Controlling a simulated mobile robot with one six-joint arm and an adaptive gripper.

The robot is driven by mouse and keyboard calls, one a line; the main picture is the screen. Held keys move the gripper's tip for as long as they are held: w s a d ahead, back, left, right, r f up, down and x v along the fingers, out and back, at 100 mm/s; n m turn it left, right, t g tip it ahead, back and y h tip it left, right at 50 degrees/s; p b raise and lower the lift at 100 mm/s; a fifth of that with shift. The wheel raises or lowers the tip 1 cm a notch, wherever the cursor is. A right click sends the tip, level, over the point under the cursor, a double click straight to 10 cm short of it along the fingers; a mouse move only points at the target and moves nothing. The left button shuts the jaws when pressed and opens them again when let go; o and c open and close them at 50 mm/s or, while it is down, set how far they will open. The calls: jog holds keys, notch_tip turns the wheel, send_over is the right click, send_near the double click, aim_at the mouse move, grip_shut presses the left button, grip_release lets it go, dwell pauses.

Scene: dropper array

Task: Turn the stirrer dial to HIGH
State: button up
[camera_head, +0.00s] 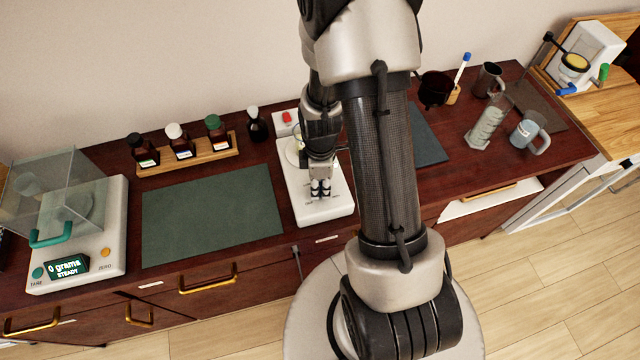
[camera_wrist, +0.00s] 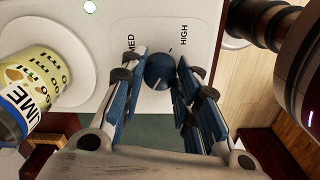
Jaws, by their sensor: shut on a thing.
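The stirrer (camera_head: 324,212) is a white unit standing between the green mat and the dark mat. Its dial (camera_wrist: 159,70) is a round dark blue knob in the wrist view, with the printed words MED (camera_wrist: 131,44) and HIGH (camera_wrist: 184,35) above it to the left and right. My gripper (camera_wrist: 160,80) is shut on the dial, one finger on each side. I cannot tell clearly which mark the dial's pointer meets. In the head view my gripper (camera_head: 320,188) is low over the stirrer's front and hides the dial.
A labelled beaker (camera_wrist: 22,108) stands on the stirrer's round plate (camera_wrist: 85,80), close left of my fingers in the wrist view. A rack of bottles (camera_head: 190,158) and a balance (camera_head: 100,255) are to the left. The green mat (camera_head: 210,215) is bare.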

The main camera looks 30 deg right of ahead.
jog(key=m+b, duration=0.1)
jog(key=m, duration=0.4)
jog(key=shift+m, duration=0.3)
jog(key=m, duration=0.4)
jog(key=shift+m+b, duration=0.3)
jog(key=shift+b, duration=0.05)
jog(key=m, duration=0.4)
jog(key=shift+b, duration=0.3)
jog(key=m, duration=0.5)
jog(key=m+b, duration=0.1)
jog(key=m, duration=0.3)
jog(key=shift+m, duration=0.3)
jog(key=m, duration=0.9)
jog(key=shift+m+b, duration=0.35)
jog(key=shift+m, duration=1.55)
